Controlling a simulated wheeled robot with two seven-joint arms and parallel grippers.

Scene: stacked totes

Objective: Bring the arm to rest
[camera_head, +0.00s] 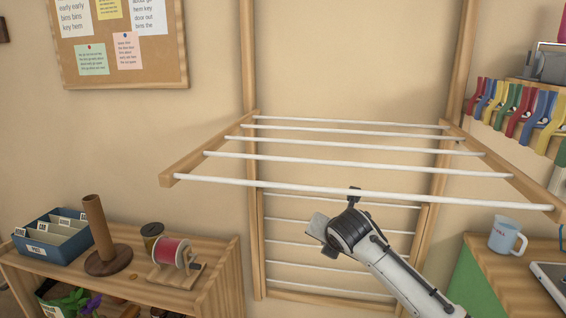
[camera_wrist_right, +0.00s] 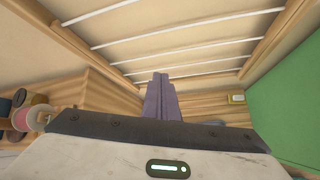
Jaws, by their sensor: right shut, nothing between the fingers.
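My right arm comes in from the lower right in the head view. Its gripper (camera_head: 354,196) points upward, with its dark fingertips overlapping the front white rod of the drying rack (camera_head: 175,165) in the picture. I cannot tell from this view whether they touch. In the right wrist view the gripper's fingers (camera_wrist_right: 160,97) are together and hold nothing, with the rack's rods (camera_wrist_right: 185,52) above and beyond them. My left gripper is not in view.
The rack juts from the wall over my right arm. A low wooden shelf at left bears a blue file box (camera_head: 45,241), a brown peg (camera_head: 97,222) and a red spool (camera_head: 172,251). At right are a mug (camera_head: 505,237) on a cabinet and several coloured clips (camera_head: 514,105).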

